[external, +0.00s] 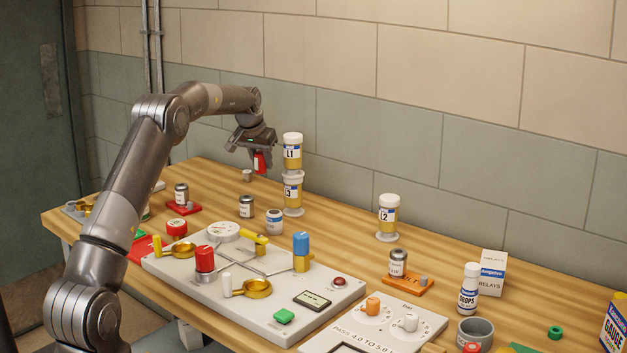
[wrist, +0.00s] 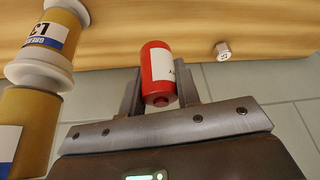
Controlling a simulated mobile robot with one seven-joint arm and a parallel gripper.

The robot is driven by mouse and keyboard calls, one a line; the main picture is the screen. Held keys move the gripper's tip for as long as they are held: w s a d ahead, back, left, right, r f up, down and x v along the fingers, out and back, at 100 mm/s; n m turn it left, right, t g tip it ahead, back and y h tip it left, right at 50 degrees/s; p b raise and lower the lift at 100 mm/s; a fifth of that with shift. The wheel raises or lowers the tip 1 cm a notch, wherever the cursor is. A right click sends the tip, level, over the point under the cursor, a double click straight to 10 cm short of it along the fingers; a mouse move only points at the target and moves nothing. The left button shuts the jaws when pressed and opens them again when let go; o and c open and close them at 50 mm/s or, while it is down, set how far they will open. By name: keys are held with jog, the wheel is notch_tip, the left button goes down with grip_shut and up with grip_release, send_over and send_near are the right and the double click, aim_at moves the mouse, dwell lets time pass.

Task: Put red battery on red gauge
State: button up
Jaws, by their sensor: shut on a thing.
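The red battery (external: 259,162), a red cylinder with a white label, hangs between the fingers of my gripper (external: 259,150) above the back of the bench. In the wrist view the red battery (wrist: 156,68) is clasped between both fingers of my gripper (wrist: 158,85). No thing is clearly marked as the red gauge. At the left of the bench lie a red base (external: 183,208) with a small grey can (external: 181,193) on it and a red-topped round item (external: 176,227); I cannot tell whether either is the gauge.
Stacked jars L1 (external: 292,150) and L3 (external: 292,192) stand close right of my gripper. A small grey cylinder (external: 247,175) stands near it. A grey panel (external: 235,290) with valves fills the front. Jar L2 (external: 388,216) and an orange base (external: 406,285) are further right.

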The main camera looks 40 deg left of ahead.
jog(key=s+d+r, duration=0.4)
jog(key=s+r, duration=0.3)
jog(key=s, duration=0.6)
jog(key=s+d, duration=0.3)
jog(key=s, duration=0.6)
jog(key=s+d, duration=0.4)
jog(key=s, duration=0.5)
send_over(177, 221)
jog(key=f, duration=0.7)
jog(key=shift+d, duration=0.25)
jog(key=shift+a+f, duration=0.1)
jog(key=shift+f, duration=1.95)
